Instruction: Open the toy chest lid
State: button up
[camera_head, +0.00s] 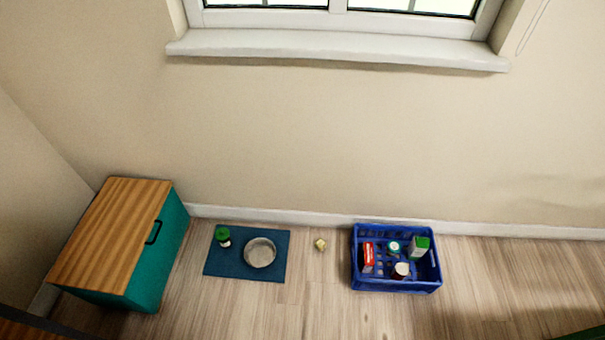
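The toy chest (160,262) stands on the floor in the left corner, against the walls. Its body is teal and its flat wooden lid (115,230) is shut. A dark handle (154,232) sits at the lid's right edge, facing the open floor. My gripper is not in the head camera view.
A blue mat (222,265) lies right of the chest, with a grey bowl (260,253) and a green-topped container (222,236) on it. A small yellowish object (320,244) lies beyond. A blue crate (395,286) holds several items. A window sill (340,47) juts out above.

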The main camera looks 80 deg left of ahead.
aim_at(102, 255)
jog(key=u, duration=2.4)
jog(key=i, duration=0.1)
jog(key=u, duration=1.85)
